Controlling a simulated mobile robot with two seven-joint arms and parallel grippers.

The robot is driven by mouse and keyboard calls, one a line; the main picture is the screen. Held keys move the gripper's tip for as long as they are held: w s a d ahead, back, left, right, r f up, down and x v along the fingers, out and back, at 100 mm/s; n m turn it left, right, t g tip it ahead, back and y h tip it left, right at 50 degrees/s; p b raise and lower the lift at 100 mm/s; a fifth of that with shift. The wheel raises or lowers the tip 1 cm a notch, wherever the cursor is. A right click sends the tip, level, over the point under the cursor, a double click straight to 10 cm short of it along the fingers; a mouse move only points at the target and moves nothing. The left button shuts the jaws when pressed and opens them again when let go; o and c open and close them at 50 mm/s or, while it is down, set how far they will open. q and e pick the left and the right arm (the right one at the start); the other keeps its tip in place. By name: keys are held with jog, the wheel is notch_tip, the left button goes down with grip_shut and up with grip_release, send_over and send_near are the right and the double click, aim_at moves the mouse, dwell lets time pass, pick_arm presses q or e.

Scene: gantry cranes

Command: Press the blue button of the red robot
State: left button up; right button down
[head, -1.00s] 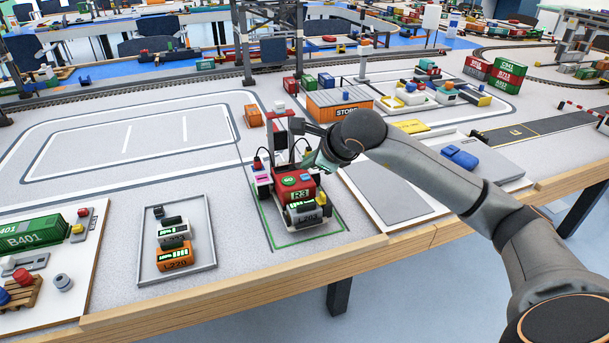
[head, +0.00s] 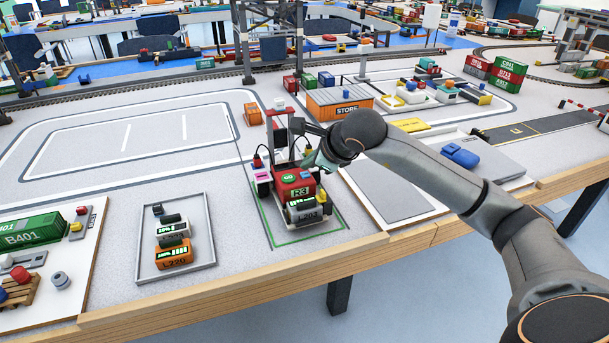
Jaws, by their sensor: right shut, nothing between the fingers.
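The red robot (head: 281,188), marked R3, stands inside a green-outlined bay near the table's front edge. My right gripper (head: 309,166) is shut and empty, low over the robot's right rear top, close to the blue patch. Whether it touches is unclear. My left gripper is out of view.
A green B401 container (head: 30,231) is at far left. The orange STORE box (head: 340,103) stands behind. A flat grey pad (head: 385,190) lies right, under my arm. The left-rear tabletop is open.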

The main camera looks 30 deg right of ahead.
aim_at(309, 178)
jog(key=shift+f+b, duration=0.55)
jog(key=shift+f, duration=0.05)
dwell(0.6)
jog(key=shift+r, duration=0.1)
jog(key=shift+r+p, duration=0.45)
jog(key=shift+r, duration=0.4)
jog(key=shift+r, duration=0.1)
notch_tip(309, 178, up, 6)
jog(key=p, duration=0.4)
